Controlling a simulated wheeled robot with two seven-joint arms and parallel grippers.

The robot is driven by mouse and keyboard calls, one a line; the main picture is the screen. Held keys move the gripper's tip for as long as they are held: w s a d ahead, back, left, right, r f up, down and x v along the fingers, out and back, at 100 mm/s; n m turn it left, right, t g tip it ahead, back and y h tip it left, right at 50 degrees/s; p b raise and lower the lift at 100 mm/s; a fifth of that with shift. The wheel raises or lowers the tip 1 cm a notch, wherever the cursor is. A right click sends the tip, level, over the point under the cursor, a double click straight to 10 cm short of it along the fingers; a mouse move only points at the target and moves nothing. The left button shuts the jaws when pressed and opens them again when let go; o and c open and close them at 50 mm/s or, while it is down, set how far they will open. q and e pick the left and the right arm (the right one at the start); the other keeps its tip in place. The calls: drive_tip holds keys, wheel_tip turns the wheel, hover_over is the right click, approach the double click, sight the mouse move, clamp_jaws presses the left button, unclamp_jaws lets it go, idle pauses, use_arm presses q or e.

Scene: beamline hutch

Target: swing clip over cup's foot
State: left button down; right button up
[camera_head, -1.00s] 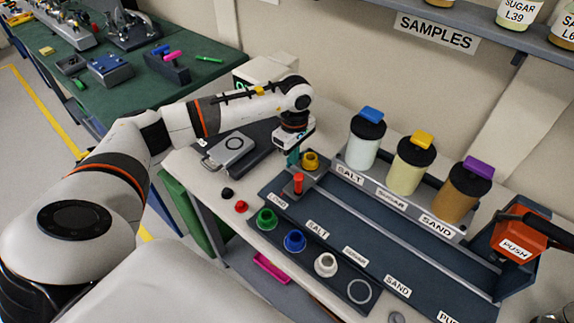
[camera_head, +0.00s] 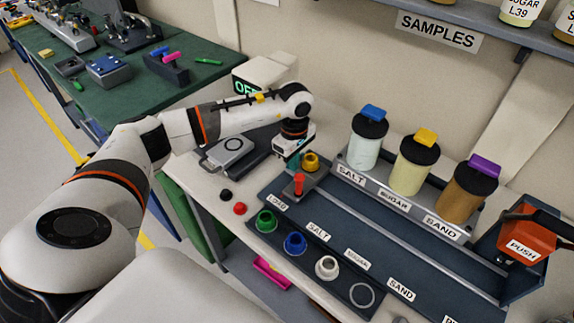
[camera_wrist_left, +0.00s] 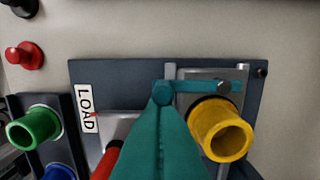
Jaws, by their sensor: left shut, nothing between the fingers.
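The yellow cup (camera_head: 311,161) stands at the head of the dark blue track; it also shows in the left wrist view (camera_wrist_left: 220,129). The teal clip (camera_wrist_left: 200,87) is a flat bar with a dark pivot at its right end and a round knob at its left. It runs past the cup's upper side in the wrist view; I cannot tell whether it covers the foot. My left gripper (camera_head: 293,162) is shut and empty, its teal fingers (camera_wrist_left: 161,110) pointing down beside the cup, tips at or over the knob; contact is unclear. My right gripper is out of view.
A red handle (camera_head: 299,184) stands close to the cup, by the LOAD label (camera_wrist_left: 86,108). Green (camera_head: 266,221), blue (camera_head: 295,243) and white (camera_head: 326,267) cups line the front rack. Jars of salt, sugar and sand stand behind the track. A grey device (camera_head: 232,147) lies left of the gripper.

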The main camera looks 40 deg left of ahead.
use_arm(q)
drive_tip(key=shift+a+b, duration=0.2)
drive_tip(key=shift+b, duration=0.1)
idle(0.4)
drive_tip(key=shift+s+a, duration=0.1)
drive_tip(key=shift+a, duration=0.5)
drive_tip(key=shift+a+b, duration=0.15)
drive_tip(key=shift+b, duration=0.2)
drive_tip(key=shift+a, duration=0.4)
